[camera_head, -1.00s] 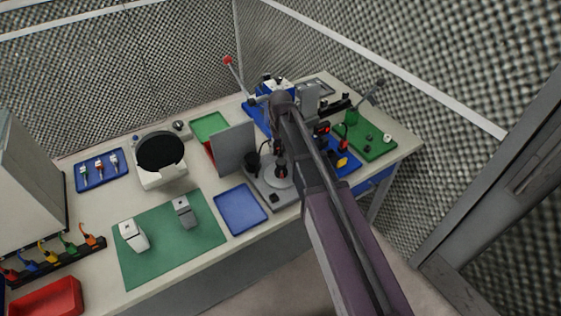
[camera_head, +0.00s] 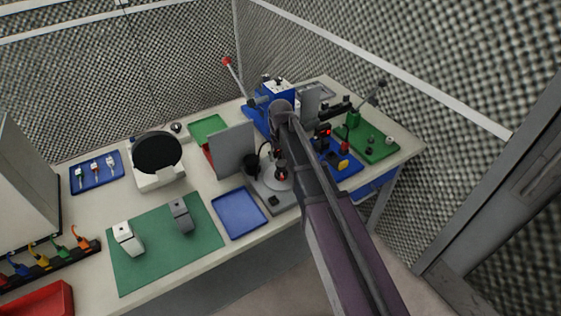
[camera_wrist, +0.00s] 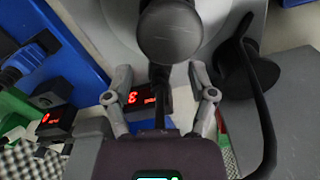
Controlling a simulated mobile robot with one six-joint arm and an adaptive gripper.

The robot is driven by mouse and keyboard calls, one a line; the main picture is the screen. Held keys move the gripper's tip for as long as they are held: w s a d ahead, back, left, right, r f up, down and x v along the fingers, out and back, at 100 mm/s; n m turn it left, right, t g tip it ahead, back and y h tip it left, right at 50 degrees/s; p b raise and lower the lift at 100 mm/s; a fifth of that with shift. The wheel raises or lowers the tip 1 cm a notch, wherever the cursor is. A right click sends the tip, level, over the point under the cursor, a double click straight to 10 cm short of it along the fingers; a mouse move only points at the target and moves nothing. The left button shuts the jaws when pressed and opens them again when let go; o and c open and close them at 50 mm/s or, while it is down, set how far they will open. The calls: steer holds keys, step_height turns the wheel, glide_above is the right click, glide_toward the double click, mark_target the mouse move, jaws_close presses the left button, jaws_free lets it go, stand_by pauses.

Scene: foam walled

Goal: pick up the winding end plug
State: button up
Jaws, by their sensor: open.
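I cannot pick out the winding end plug with certainty. In the wrist view, a dark, round-topped piece (camera_wrist: 170,32) stands over a pale round plate (camera_wrist: 212,18), just beyond my fingertips. It may be the plug. My gripper (camera_wrist: 160,78) is open, with one finger on each side of a thin dark rod below that piece. I see no contact between the fingers and the piece. In the head view, the pale round plate (camera_head: 271,184) lies on a grey stand near my arm. My arm hides part of this area, and my fingers are not clear there.
A black post with a cable (camera_wrist: 248,70) stands close right of my gripper. A grey upright panel (camera_head: 233,150) is left of the stand, and a blue tray (camera_head: 239,214) lies in front. Blue and green fixtures (camera_head: 367,143) crowd the right. The green mat (camera_head: 150,255) has free room.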

steer(key=shift+c, duration=0.2)
jaws_close()
steer(key=shift+r, duration=0.15)
step_height(320, 180, up, 10)
steer(key=p, duration=1)
stand_by(0.7)
